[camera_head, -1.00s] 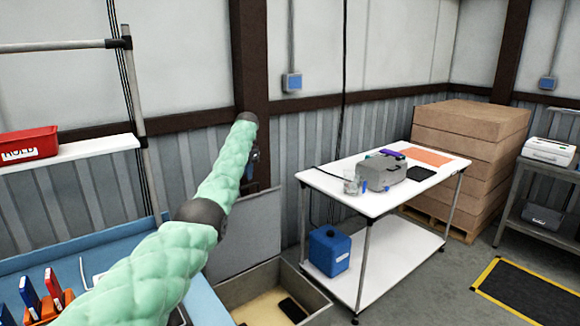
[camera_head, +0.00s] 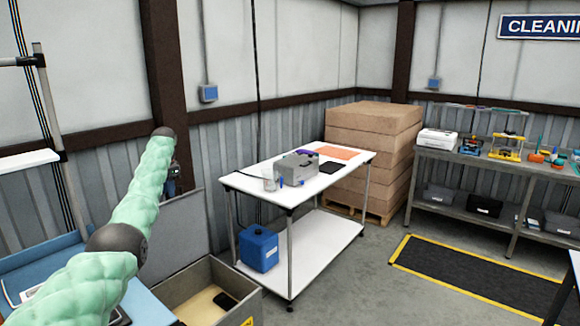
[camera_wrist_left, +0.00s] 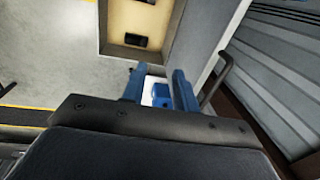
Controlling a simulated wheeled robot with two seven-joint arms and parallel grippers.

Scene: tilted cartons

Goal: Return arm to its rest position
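My left arm, in a pale green quilted sleeve, comes in from the lower left of the head view. Its dark gripper (camera_head: 173,183) hangs small at the arm's far end, in front of the grey wall and above the open carton (camera_head: 205,290). In the left wrist view the two blue fingers (camera_wrist_left: 158,88) stand apart, so the gripper looks open. White and blue surfaces show in the gap, apparently background beyond the fingers. The carton also shows in the left wrist view (camera_wrist_left: 115,48), with a dark item (camera_wrist_left: 133,40) inside. My right gripper is out of view.
A white table (camera_head: 250,185) with a grey case (camera_head: 297,166) on top and a blue container (camera_head: 258,248) on its shelf stands right of the carton. Stacked brown cartons (camera_head: 370,140) and a grey shelf unit (camera_head: 470,165) stand beyond.

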